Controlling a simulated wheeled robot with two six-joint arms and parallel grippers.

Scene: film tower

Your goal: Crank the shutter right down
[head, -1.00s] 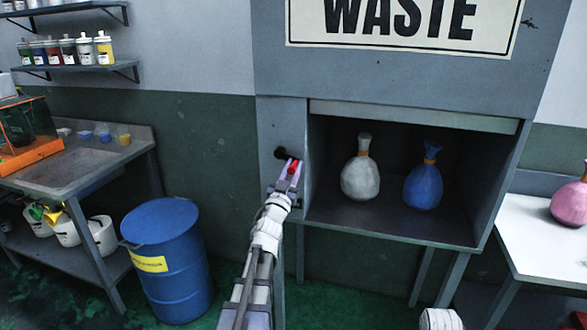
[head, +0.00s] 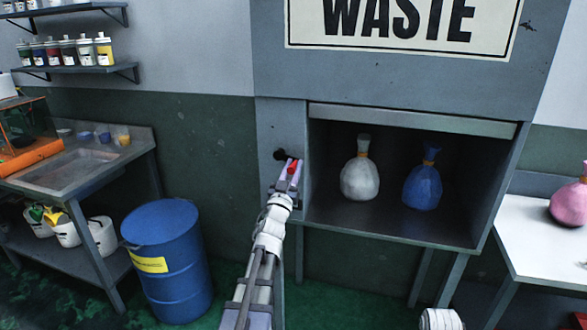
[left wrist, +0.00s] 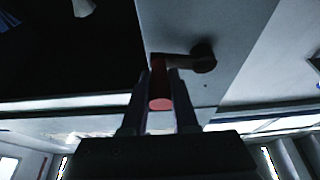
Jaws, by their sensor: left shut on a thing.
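The shutter (head: 412,121) shows as a pale strip along the top of the waste hatch. Most of the opening below it is open. The crank (head: 281,155) is on the panel left of the opening, with a black hub and arm and a red handle (head: 292,169). My left gripper (head: 291,174) is shut on the red handle. In the left wrist view the handle (left wrist: 159,85) sits between both fingers, and the dark crank arm runs right to the hub (left wrist: 204,57). My right gripper is out of view.
A white bag (head: 360,178) and a blue bag (head: 423,186) stand inside the hatch, clear of the shutter. A blue drum (head: 167,255) and a sink bench (head: 75,165) stand left. A white table (head: 545,235) with a pink bag (head: 570,205) stands right.

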